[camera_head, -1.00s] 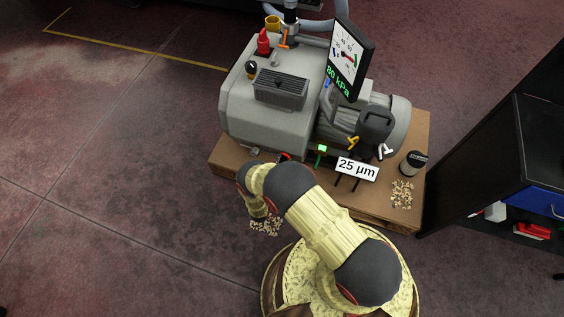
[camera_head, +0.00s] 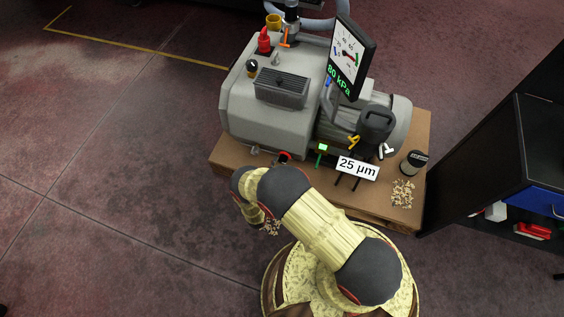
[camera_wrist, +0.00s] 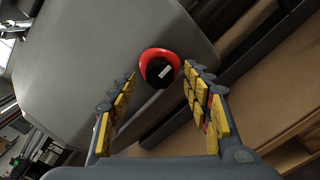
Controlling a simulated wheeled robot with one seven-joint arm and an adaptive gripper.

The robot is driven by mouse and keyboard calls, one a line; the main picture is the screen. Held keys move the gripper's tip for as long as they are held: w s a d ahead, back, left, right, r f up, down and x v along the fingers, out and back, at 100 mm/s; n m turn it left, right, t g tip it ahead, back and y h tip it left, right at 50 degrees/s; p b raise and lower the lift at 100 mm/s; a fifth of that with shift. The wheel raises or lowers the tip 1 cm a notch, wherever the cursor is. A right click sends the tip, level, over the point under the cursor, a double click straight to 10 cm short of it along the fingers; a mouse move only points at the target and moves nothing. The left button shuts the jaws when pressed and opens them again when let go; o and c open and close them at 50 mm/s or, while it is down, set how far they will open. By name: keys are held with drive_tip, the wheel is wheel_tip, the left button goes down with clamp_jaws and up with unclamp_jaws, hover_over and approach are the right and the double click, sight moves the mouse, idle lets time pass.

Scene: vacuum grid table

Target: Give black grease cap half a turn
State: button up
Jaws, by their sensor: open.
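The black grease cap (camera_wrist: 160,72) shows in the wrist view as a dark round cap with a white bar mark. It sits in a red ring (camera_wrist: 147,56) low on the grey pump body (camera_wrist: 95,60). My gripper (camera_wrist: 159,76) is open, its yellow-padded fingers to the left and right of the cap in the picture. The cap appears beyond the fingertips; I cannot tell the exact gap. In the head view, a red ring (camera_head: 286,155) shows at the pump's front foot, and my arm hides my fingers.
The pump (camera_head: 265,125) stands on a brown base (camera_head: 232,160). A 25 µm sign (camera_head: 357,168), a green-lit part (camera_head: 322,148) and a dark jar (camera_head: 413,163) are to the right. A black cabinet (camera_head: 480,170) stands far right. The floor at left is clear.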

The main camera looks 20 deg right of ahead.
drive_tip(key=v, duration=0.8)
drive_tip(key=shift+s+a, duration=0.2)
